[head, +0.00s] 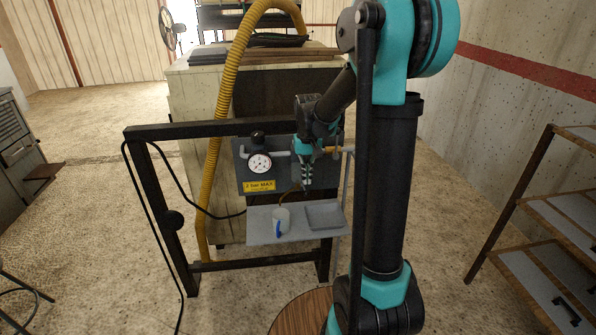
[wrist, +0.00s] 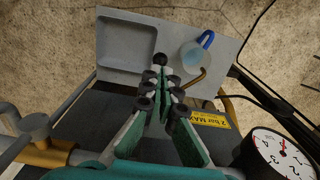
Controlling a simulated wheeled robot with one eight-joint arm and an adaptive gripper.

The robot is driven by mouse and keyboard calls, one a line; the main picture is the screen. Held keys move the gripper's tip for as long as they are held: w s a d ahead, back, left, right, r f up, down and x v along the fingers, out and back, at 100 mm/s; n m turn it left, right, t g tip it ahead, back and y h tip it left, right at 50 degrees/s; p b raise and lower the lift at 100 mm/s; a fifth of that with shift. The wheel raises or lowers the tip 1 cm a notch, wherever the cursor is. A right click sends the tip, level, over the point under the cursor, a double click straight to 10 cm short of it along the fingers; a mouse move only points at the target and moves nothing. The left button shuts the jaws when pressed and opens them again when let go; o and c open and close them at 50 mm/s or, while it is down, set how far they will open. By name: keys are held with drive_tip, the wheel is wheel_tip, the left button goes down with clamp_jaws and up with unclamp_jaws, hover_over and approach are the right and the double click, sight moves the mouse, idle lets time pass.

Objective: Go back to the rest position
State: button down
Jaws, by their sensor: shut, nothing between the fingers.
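My gripper (head: 307,182) hangs in front of the grey gauge panel (head: 247,180), above the small grey shelf (head: 262,237). In the wrist view its green-and-grey fingers (wrist: 161,80) are shut, with nothing seen held between them. A pale cup (head: 281,217) with a blue handle stands on the shelf, below and apart from the gripper. It also shows in the wrist view (wrist: 193,56), right of the fingertips. A thin brass spout (wrist: 190,81) curves near the cup. My arm bends down from the upper right to the panel.
A black frame (head: 154,205) carries the panel, with a pressure gauge (head: 260,162) and yellow label (head: 259,186). A yellow hose (head: 232,90) runs at its left. A bench (head: 192,100) stands behind. A rack (head: 530,190) stands right. Floor at left is largely clear.

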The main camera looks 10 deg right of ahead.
drive_tip(key=shift+r, duration=0.7)
drive_tip(key=shift+s+d, duration=0.1)
drive_tip(key=shift+s, duration=0.2)
drive_tip(key=s+d+f+t, duration=0.2)
drive_tip(key=s+f, duration=0.1)
drive_tip(key=s, duration=0.7)
drive_tip(key=s+d+f+t, duration=0.2)
drive_tip(key=s+f, duration=0.2)
drive_tip(key=s, duration=0.7)
drive_tip(key=shift+s, duration=0.2)
drive_tip(key=shift+a, duration=0.1)
